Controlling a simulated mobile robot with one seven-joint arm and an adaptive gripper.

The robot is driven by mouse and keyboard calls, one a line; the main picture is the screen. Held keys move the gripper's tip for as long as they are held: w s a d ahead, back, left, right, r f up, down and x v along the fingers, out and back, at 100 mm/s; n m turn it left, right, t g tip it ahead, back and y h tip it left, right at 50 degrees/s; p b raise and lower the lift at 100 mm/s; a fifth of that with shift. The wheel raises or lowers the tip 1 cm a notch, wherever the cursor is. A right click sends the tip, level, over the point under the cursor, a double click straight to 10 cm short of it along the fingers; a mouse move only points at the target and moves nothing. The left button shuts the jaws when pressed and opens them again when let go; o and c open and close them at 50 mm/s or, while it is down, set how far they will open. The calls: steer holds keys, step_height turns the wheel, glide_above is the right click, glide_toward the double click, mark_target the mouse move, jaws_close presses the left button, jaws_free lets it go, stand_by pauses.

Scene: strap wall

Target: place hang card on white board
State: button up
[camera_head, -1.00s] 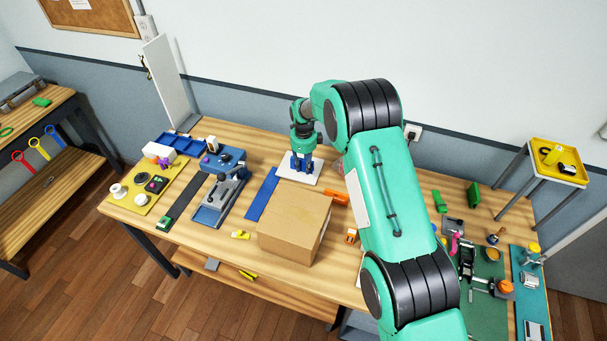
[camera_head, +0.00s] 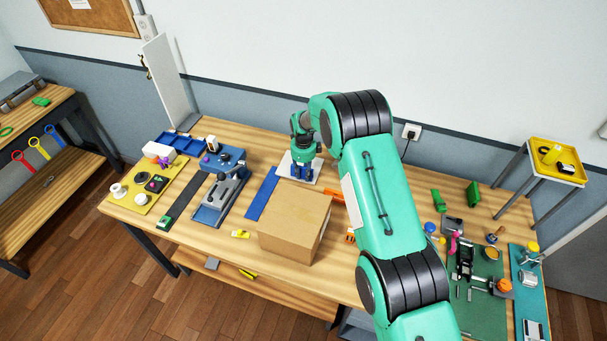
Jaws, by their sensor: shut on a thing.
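My gripper (camera_head: 302,176) points down over a flat white plate (camera_head: 311,181) at the back middle of the table. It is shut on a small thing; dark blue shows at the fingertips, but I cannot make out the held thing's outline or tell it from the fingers. I cannot tell whether it touches the plate. A tall white board (camera_head: 165,80) stands upright at the table's back left, with small dark fittings on its left edge. No separate hang card is clear to see.
A cardboard box (camera_head: 293,222) stands just in front of my gripper, with a blue strip (camera_head: 262,194) to its left. A blue fixture (camera_head: 222,190), a blue tray (camera_head: 180,143) and a yellow mat (camera_head: 138,208) lie further left. Tools crowd the green mat (camera_head: 480,315) at right.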

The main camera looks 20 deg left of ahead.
mark_target(303, 173)
steer(key=shift+f, duration=0.25)
steer(key=o, duration=0.8)
steer(key=shift+c, duration=0.2)
steer(key=shift+r, duration=0.2)
step_height(303, 173, up, 12)
steer(key=b, duration=0.1)
steer(key=shift+s+f, duration=0.1)
stand_by(0.9)
